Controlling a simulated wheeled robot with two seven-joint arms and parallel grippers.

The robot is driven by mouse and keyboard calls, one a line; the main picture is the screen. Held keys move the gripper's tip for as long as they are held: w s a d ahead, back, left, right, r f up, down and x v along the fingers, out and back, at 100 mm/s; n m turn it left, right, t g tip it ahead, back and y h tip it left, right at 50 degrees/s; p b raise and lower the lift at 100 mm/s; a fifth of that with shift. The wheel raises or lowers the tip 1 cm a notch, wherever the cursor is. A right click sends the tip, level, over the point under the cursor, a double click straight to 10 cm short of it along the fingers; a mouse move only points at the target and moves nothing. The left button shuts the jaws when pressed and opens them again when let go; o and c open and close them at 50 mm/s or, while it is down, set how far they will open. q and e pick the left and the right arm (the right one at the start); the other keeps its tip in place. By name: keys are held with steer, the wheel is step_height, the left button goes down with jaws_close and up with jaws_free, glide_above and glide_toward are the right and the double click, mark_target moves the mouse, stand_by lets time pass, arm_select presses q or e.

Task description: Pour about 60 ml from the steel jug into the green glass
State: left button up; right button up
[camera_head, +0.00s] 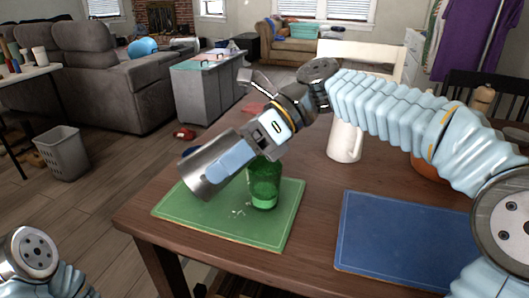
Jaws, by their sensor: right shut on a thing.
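The steel jug (202,180) is in my right gripper (232,158), which is shut on it. The jug is tilted well over above the green mat, with one end down to the left. I cannot tell from this view where its mouth points. The green glass (265,190) stands upright on the green mat (281,226), just right of and below the jug. The gripper and jug partly cover the glass's upper left. Its lower part looks darker green, but the liquid level is unclear. No stream is visible. My left gripper is out of view.
A blue mat (395,240) lies on the wooden table (315,215) to the right. A white pitcher (344,142) stands behind, with a brown bowl (428,167) partly behind my right arm. Small white marks (238,212) show on the green mat.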

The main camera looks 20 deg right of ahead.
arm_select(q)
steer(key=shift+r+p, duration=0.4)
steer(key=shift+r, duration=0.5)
arm_select(e)
steer(key=shift+a+f+h, duration=0.15)
steer(key=shift+f+h, duration=0.15)
steer(key=shift+h, duration=0.2)
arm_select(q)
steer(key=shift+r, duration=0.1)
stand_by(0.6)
